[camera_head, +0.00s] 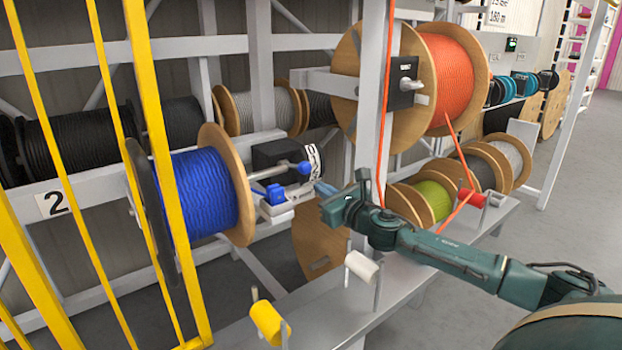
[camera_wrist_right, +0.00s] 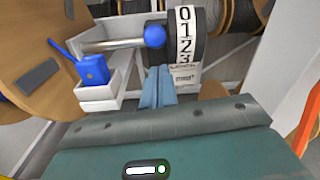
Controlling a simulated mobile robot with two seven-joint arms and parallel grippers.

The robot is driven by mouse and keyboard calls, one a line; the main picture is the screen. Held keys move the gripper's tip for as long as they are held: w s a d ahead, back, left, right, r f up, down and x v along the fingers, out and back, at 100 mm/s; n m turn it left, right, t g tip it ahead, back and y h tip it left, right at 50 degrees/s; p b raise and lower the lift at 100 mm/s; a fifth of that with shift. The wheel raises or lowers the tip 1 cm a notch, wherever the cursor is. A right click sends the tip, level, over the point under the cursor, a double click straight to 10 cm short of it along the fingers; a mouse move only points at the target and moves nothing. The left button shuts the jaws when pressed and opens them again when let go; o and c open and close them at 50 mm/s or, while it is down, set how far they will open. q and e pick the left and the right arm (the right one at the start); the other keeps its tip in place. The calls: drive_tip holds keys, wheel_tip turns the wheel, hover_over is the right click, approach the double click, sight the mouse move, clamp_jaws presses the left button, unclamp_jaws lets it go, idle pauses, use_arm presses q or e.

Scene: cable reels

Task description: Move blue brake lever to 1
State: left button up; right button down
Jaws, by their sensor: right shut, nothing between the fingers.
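The blue brake lever is a metal rod with a round blue knob (camera_head: 304,167), in front of the black brake box (camera_head: 278,154) beside the blue cable reel (camera_head: 205,195). In the right wrist view the knob (camera_wrist_right: 154,36) sits left of the white number strip (camera_wrist_right: 186,35) reading 0, 1, 2, 3. The knob appears level with about 1 to 2; the exact setting is hard to tell. My right gripper (camera_head: 325,188) is shut and empty, just right of and below the knob. Its blue-grey fingers (camera_wrist_right: 157,87) point toward it with a visible gap. My left gripper is not in view.
A blue object (camera_wrist_right: 92,68) sits in a white tray (camera_wrist_right: 100,94) below the lever. A grey upright post (camera_head: 378,90) and orange cable (camera_head: 460,150) stand near my right arm. Yellow bars (camera_head: 150,120) are at left. White (camera_head: 361,266) and yellow (camera_head: 267,320) rollers line the ledge.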

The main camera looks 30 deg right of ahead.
sight(309, 172)
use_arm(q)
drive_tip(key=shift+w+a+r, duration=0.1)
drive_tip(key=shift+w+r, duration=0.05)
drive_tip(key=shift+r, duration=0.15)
use_arm(e)
drive_tip(key=shift+w+a, duration=0.15)
drive_tip(key=shift+w, duration=2.75)
use_arm(q)
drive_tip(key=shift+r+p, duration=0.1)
drive_tip(key=shift+p, duration=0.25)
use_arm(e)
drive_tip(key=r+p, duration=0.1)
drive_tip(key=p, duration=0.2)
drive_tip(key=shift+r, duration=0.2)
drive_tip(key=r+g+p, duration=0.1)
drive_tip(key=p, duration=0.2)
drive_tip(key=shift+p, duration=0.35)
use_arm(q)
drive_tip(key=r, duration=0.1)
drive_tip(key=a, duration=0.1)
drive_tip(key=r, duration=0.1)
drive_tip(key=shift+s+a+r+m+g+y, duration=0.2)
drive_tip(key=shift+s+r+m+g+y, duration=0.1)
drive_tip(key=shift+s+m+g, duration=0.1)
use_arm(e)
drive_tip(key=shift+s+f, duration=0.1)
drive_tip(key=shift+f, duration=0.2)
